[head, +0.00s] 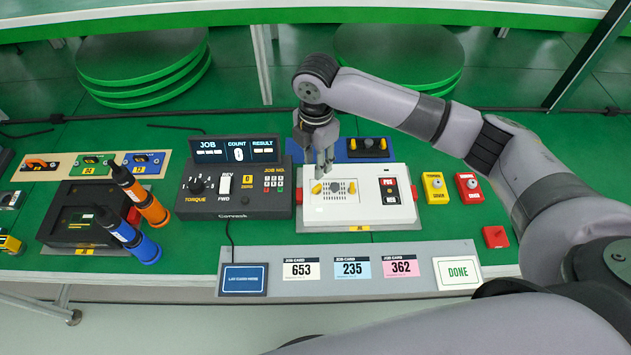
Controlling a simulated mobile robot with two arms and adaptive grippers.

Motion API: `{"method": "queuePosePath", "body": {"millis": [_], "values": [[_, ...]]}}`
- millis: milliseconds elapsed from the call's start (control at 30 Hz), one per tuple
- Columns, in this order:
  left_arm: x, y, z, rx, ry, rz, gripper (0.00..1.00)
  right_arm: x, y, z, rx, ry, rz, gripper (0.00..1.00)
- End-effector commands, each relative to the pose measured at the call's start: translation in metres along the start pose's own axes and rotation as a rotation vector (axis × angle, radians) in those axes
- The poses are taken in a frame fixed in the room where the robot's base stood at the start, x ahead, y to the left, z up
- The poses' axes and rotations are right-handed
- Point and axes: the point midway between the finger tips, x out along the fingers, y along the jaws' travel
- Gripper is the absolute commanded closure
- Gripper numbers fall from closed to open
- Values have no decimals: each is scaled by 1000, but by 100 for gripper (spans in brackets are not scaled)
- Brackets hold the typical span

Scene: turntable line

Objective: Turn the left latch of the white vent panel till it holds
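The white vent panel (335,198) is set in the top of a white box (390,212) with red side pieces, in the middle of the green table. It has rows of dark slots and a grey round part in its centre. Its left yellow latch (316,188) sits tilted at the left edge, and its right yellow latch (352,187) stands more upright. My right gripper (324,174) points down just above the panel's back edge, close to the left latch. Its fingers look near each other, but their gap is too small to judge. My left gripper is out of view.
A black torque controller (236,203) stands left of the box. Orange (148,205) and blue (135,240) drivers stand further left. A blue plate (378,146) lies behind. Yellow (435,187) and red (469,187) button boxes are right. Job cards lie along the grey front strip (380,254).

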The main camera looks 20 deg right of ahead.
Motion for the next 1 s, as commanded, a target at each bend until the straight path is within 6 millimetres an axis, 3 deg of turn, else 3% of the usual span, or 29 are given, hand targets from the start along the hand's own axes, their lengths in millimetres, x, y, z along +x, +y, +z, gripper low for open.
{"method": "queuePosePath", "body": {"millis": [300,500,900,1000], "values": [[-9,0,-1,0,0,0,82,67,-1,-1,2,1,-3,70],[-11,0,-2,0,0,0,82,93,0,0,1,0,0,70],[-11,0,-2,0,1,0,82,101,0,0,0,0,1,70],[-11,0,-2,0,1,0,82,101,0,0,0,0,1,76]]}}
